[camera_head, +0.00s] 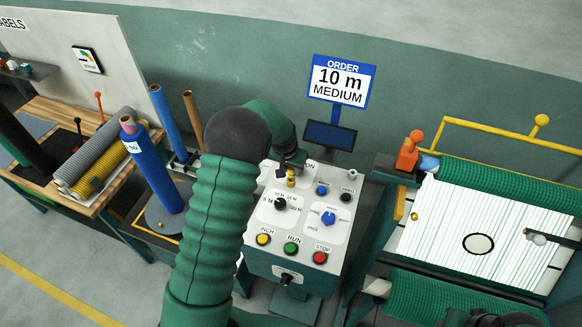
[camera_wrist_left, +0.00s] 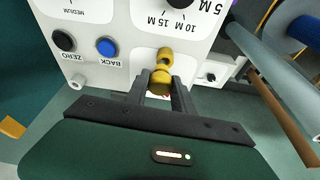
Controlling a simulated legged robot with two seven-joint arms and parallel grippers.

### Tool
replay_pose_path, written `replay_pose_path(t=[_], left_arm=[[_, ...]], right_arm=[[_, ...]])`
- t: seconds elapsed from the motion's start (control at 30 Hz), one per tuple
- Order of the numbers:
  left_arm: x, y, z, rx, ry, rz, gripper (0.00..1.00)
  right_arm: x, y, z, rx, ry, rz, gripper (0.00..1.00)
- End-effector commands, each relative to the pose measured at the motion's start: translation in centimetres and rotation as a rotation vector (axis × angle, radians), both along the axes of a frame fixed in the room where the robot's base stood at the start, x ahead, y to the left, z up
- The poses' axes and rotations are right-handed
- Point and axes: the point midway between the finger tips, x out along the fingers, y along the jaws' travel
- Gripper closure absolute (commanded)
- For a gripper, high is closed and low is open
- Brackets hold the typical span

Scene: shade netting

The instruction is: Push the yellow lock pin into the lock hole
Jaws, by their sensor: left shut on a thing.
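The yellow lock pin (camera_head: 291,179) stands at the upper left of the white control panel (camera_head: 268,225). In the left wrist view the pin (camera_wrist_left: 160,77) has a rounded yellow head between the fingertips and a second yellow part beyond it at the panel. My left gripper (camera_head: 291,163) reaches over the panel's top edge and is shut on the pin; its fingers (camera_wrist_left: 160,93) also show in the wrist view. The lock hole is hidden, and I cannot tell how deep the pin sits.
Close to the pin are the blue BACK button (camera_wrist_left: 106,46), the black ZERO button (camera_wrist_left: 63,40) and the black length dial (camera_head: 280,204). A dark screen (camera_head: 330,135) stands behind the panel. A blue roll (camera_head: 152,170) stands left; a netting frame (camera_head: 480,240) stands right.

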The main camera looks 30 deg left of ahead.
Motion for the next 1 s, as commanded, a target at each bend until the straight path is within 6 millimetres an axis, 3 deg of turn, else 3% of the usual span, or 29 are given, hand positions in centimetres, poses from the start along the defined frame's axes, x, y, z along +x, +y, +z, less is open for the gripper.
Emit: replay_pose_path(t=[1.0], left_arm=[[0.01, -0.02, -0.84, -0.001, 0.001, 0.0, 1.0]], right_arm=[[-0.01, 0.01, -0.68, 0.0, 0.0, 0.0, 0.64]])
